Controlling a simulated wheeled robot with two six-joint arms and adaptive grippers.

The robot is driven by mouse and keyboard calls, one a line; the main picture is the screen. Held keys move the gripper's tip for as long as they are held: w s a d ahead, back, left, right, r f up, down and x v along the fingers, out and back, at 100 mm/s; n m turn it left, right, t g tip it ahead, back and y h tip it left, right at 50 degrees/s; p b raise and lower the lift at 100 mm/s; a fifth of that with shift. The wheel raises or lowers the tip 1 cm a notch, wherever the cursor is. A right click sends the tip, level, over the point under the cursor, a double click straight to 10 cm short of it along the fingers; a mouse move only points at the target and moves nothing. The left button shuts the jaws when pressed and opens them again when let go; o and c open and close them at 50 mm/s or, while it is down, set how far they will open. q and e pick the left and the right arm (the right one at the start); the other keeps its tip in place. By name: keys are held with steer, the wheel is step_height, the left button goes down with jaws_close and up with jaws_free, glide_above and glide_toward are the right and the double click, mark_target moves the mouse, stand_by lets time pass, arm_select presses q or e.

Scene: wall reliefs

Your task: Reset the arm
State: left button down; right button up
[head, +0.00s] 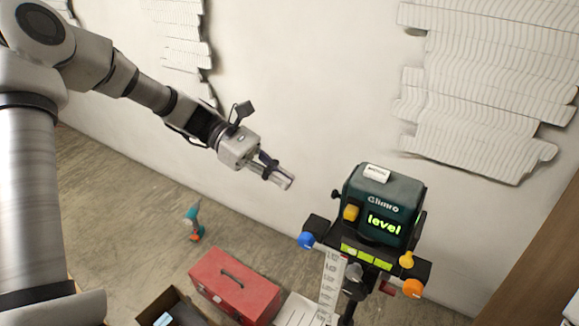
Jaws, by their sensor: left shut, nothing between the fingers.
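My left arm comes in from the left and reaches toward the middle of the head view. My left gripper (283,179) is shut and empty, held in the air in front of the white wall. It is up and left of a dark green levelling device (385,205) marked "Glimro", whose screen reads "level". The gripper and the device appear apart. My right gripper does not show.
White ribbed reliefs (490,85) hang on the wall. A red toolbox (235,286), an open dark box (175,308) and a teal drill-like tool (194,220) are on the floor below. A brown wooden surface (545,265) stands at right.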

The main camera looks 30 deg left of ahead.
arm_select(q)
steer(key=s+f+m+g+y+b, duration=0.1)
steer(key=s+f+m+y+b, duration=0.3)
steer(key=f, duration=1.1)
steer(key=s+f+m+g+y+p, duration=0.15)
steer(key=s+f+y, duration=0.45)
steer(key=f, duration=0.9)
steer(key=s+f+m+t+y+b, duration=0.3)
steer(key=s+f+m+y, duration=0.1)
steer(key=s+f+m, duration=0.7)
steer(key=shift+s+f+m, duration=0.35)
steer(key=shift+f, duration=0.15)
